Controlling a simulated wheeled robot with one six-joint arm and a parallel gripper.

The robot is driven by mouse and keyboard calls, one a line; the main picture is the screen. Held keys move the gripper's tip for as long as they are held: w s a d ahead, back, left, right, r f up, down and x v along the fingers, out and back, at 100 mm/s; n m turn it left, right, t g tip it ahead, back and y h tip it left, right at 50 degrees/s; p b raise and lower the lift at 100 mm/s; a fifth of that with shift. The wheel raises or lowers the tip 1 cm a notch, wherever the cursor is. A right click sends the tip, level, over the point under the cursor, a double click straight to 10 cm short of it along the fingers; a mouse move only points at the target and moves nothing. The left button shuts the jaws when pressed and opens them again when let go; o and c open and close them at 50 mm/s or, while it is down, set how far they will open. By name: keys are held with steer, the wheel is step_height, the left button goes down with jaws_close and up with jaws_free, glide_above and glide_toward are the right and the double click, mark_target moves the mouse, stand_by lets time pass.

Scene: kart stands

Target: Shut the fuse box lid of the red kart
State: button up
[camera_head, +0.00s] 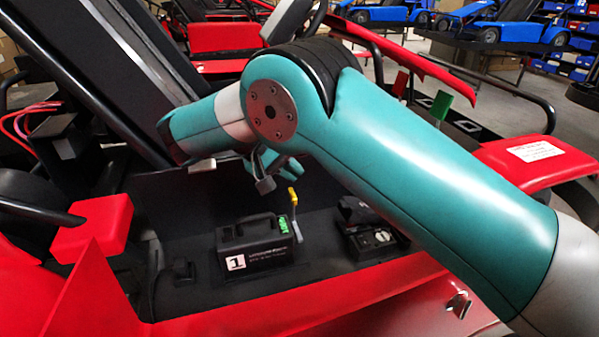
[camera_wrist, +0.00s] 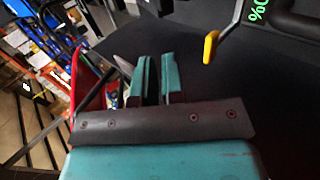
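The red kart (camera_head: 365,284) fills the middle of the head view. On its black floor, a small black box (camera_head: 372,240) with round and pale parts showing inside looks like the fuse box. A dark flap at its back (camera_head: 355,210) looks like its lid, standing raised; my arm covers part of this area. My gripper (camera_head: 265,184) is above the floor, up and left of that box and apart from it. In the wrist view its two teal fingers (camera_wrist: 159,80) are close together with nothing seen between them. The fuse box is not clear in the wrist view.
A black battery-like case (camera_head: 258,246) marked 1 stands left of the fuse box. A yellow-tipped lever (camera_head: 293,198) rises beside it and also shows in the wrist view (camera_wrist: 210,47). A black seat or panel (camera_head: 130,70) leans behind. Blue karts (camera_head: 505,28) stand far back.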

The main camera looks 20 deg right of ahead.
steer(key=w+d, duration=0.1)
steer(key=d, duration=0.1)
steer(key=w+d+m+y, duration=0.1)
steer(key=d, duration=0.1)
steer(key=w+d+r+m+y, duration=0.1)
steer(key=w+d, duration=0.1)
steer(key=shift+d+p, duration=0.25)
steer(key=shift+p, duration=0.05)
jaws_close()
steer(key=r+m+y+p, duration=0.1)
steer(key=m+y, duration=0.5)
steer(key=m, duration=0.1)
glide_above(342, 203)
steer(key=w, duration=0.1)
steer(key=d+m+y+p, duration=0.1)
steer(key=d+m+y, duration=0.45)
steer(key=m, duration=0.35)
steer(key=shift+g+h, duration=0.3)
steer(key=shift+h, duration=0.05)
steer(key=p+x, duration=0.1)
steer(key=x, duration=0.3)
steer(key=p+x, duration=0.2)
steer(key=x, duration=0.3)
steer(key=p+x, duration=0.1)
steer(key=x, duration=0.3)
steer(key=shift+s+a+f+p, duration=0.2)
steer(key=shift+s+f+p, duration=0.1)
steer(key=shift+s+f, duration=0.1)
